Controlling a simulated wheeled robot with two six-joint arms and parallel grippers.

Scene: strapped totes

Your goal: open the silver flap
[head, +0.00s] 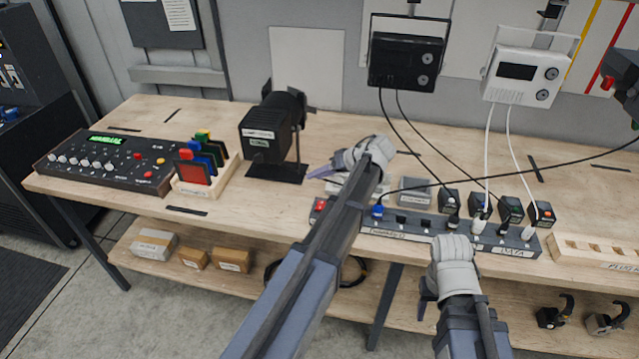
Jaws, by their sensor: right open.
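I cannot make out a silver flap for certain in the head view. A black stage lamp (268,132) with dark flaps around its front stands on the bench; no silver part shows on it. My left gripper (322,172) is over the bench just right of the lamp, its fingers pointing left; their gap is not clear. My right gripper (428,294) is low, in front of the bench edge and below the power strip, largely hidden by its own wrist. It is open, with nothing seen in it.
A dark power strip (403,232) with plugs and cables runs along the front edge. A black unit (404,62) and a white unit (523,75) hang behind. A control desk (110,160) and a card rack (206,177) stand at left. Boxes (154,244) lie on the lower shelf.

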